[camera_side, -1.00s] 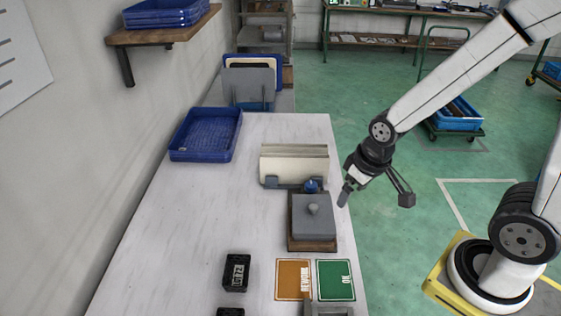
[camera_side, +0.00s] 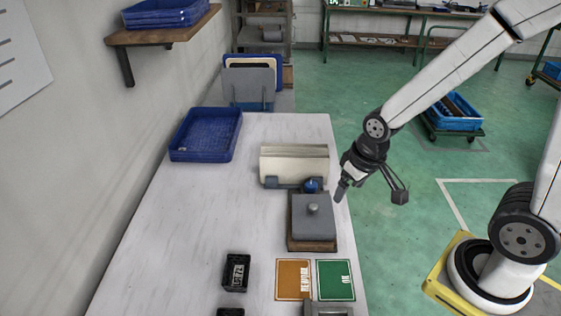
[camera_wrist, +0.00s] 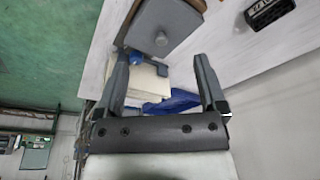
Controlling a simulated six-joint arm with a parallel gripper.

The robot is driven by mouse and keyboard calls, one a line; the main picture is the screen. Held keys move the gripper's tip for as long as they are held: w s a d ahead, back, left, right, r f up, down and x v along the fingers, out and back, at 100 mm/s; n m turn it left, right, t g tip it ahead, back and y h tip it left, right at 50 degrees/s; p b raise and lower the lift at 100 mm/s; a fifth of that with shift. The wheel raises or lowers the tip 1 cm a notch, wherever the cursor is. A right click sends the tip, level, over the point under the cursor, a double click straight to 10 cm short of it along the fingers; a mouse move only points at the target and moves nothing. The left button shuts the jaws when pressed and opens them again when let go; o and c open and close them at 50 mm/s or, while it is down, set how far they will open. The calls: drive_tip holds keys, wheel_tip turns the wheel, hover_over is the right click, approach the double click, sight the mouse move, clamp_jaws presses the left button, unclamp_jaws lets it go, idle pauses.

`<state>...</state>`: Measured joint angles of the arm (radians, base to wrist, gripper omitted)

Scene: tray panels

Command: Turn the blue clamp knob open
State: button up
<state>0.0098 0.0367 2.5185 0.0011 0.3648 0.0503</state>
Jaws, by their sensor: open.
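The blue clamp knob (camera_side: 311,186) sits at the front of the rack of cream panels (camera_side: 293,161), just behind the grey block with a small round grip (camera_side: 313,225) on its wooden base. In the wrist view the knob (camera_wrist: 136,58) is small, partly covered by my left finger, beside the cream panels (camera_wrist: 148,84). My gripper (camera_side: 342,192) is open and empty, just right of the knob and near the table's right edge. In the wrist view my gripper (camera_wrist: 162,62) shows its two fingers wide apart. I cannot tell the knob's turn angle.
A blue tray (camera_side: 177,153) stands at the back left of the white table. A black labelled box (camera_side: 236,272), an orange card (camera_side: 293,280) and a green card (camera_side: 336,280) lie near the front. The table's left middle is clear.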

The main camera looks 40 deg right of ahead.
drive_tip(key=w+d+f+m+g, duration=0.1)
drive_tip(key=w+d+m, duration=0.15)
drive_tip(key=w, duration=0.25)
drive_tip(key=w+d+f+m, duration=0.1)
drive_tip(key=w+f+m, duration=0.1)
drive_tip(key=w+m, duration=0.25)
drive_tip(key=m+g, duration=0.1)
drive_tip(key=m, duration=0.6)
hover_over(311, 184)
wheel_tip(311, 184, down, 6)
drive_tip(key=shift+s+r, duration=0.1)
drive_tip(key=shift+f, duration=3.9)
clamp_jaws()
